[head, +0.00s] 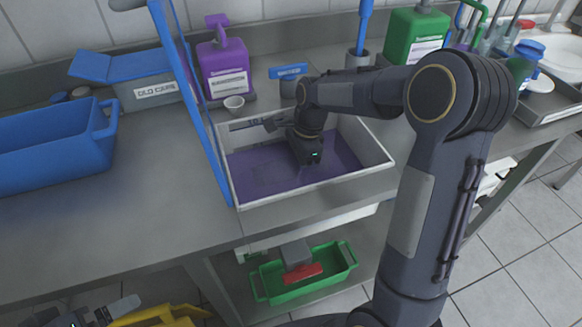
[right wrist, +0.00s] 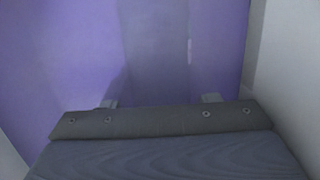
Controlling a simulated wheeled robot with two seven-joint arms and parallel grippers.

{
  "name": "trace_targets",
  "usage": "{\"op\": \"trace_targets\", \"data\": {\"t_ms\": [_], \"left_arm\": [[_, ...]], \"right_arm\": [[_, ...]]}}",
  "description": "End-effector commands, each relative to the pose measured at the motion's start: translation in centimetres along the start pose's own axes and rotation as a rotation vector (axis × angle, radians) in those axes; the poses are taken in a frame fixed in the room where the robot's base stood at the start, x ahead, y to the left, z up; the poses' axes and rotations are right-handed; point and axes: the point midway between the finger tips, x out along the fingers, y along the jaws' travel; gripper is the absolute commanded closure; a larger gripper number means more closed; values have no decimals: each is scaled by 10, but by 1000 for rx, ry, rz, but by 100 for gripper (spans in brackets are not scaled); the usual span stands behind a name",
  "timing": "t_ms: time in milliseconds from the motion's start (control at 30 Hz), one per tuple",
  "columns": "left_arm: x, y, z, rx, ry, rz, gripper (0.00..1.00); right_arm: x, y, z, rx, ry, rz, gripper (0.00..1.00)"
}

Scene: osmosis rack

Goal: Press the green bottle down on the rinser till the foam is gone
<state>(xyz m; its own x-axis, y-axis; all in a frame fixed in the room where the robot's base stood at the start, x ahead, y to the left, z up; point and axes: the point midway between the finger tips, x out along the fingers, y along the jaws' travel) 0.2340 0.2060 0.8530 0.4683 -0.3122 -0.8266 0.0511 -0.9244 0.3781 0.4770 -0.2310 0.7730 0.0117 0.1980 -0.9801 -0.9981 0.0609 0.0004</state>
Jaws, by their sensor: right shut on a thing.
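My right gripper (head: 308,152) is low inside a shallow pale-rimmed basin (head: 250,197) with a purple bottom. In the right wrist view, the two fingertips (right wrist: 160,101) show as small pale ends, apart, close over the purple surface. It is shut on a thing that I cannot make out. No green bottle or foam shows at the gripper, and I cannot pick out the rinser. A large green container (head: 413,35) with a white label stands at the back.
A blue tub (head: 45,150) is on the left counter. A green crate (head: 345,262) sits below. The front-left counter is clear.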

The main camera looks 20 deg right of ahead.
Motion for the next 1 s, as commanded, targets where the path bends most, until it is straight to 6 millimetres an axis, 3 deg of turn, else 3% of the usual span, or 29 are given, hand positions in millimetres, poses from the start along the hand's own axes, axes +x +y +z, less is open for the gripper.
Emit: {"op": "trace_targets", "data": {"t_ms": [33,1000], "left_arm": [[-7,3,-4,0,0,0,0],[-67,31,-34,0,0,0,0]], "right_arm": [[-9,0,2,0,0,-1,66],[-85,0,17,0,0,-1,66]]}}
